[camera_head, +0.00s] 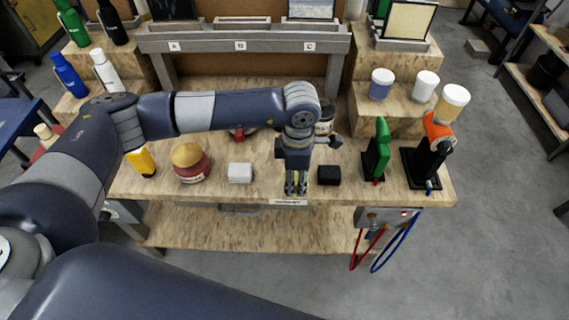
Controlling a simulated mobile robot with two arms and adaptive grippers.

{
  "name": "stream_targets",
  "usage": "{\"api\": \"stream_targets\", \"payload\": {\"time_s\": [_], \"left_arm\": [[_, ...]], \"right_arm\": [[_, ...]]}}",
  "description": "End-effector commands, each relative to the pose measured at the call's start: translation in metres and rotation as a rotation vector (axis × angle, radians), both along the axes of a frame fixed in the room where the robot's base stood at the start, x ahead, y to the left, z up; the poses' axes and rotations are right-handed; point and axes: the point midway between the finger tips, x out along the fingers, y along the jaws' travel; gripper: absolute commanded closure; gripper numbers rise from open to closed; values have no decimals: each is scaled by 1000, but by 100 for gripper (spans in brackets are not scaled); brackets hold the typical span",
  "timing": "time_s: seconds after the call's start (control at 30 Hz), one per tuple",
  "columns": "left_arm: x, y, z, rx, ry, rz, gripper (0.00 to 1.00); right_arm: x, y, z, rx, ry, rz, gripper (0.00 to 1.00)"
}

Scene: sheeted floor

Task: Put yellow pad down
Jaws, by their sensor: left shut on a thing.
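My left gripper (296,184) points down over the front of the wooden workbench (420,195). It is shut on the yellow pad (296,181), of which only a narrow strip shows between the fingers. The fingers hide the rest of it, and I cannot tell whether it touches the bench top. A white block (240,173) lies to the left of the gripper and a black block (328,175) lies close to its right. My right gripper is not in view.
A green tool (377,150) and an orange-and-black device (432,152) stand on the right. A label (289,202) is on the front edge. A grey rail lettered A, B, C (240,45) runs behind.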

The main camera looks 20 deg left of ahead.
Motion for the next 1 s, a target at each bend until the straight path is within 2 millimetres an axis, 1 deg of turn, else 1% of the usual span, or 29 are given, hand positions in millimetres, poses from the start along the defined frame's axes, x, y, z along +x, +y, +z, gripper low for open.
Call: {"api": "stream_targets", "payload": {"time_s": [0.03, 0.1, 0.33, 0.43, 0.5, 0.6, 0.7, 0.87, 0.9, 0.97, 1.0], "left_arm": [[8, 9, 3, 1, 0, 5, 82], [17, 18, 1, 1, 1, 4, 82], [32, 32, -3, 0, 1, 1, 82], [42, 43, -3, 1, 1, 4, 82], [39, 41, -16, 0, 6, -1, 82], [40, 41, -30, 0, 4, 0, 82], [41, 41, -36, -1, 1, -1, 82], [41, 41, -37, -1, 0, -1, 82], [40, 41, -37, -1, 1, -1, 59], [40, 41, -37, -1, 1, -1, 45], [40, 41, -37, -1, 1, -1, 43]], "right_arm": [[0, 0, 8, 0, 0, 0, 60], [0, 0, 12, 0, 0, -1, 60], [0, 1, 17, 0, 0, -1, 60], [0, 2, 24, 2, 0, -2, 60], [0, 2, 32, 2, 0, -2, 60], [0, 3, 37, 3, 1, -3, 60], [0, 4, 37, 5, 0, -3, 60], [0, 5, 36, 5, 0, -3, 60], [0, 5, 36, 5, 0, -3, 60], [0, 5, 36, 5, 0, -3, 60], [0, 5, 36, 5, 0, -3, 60]]}}
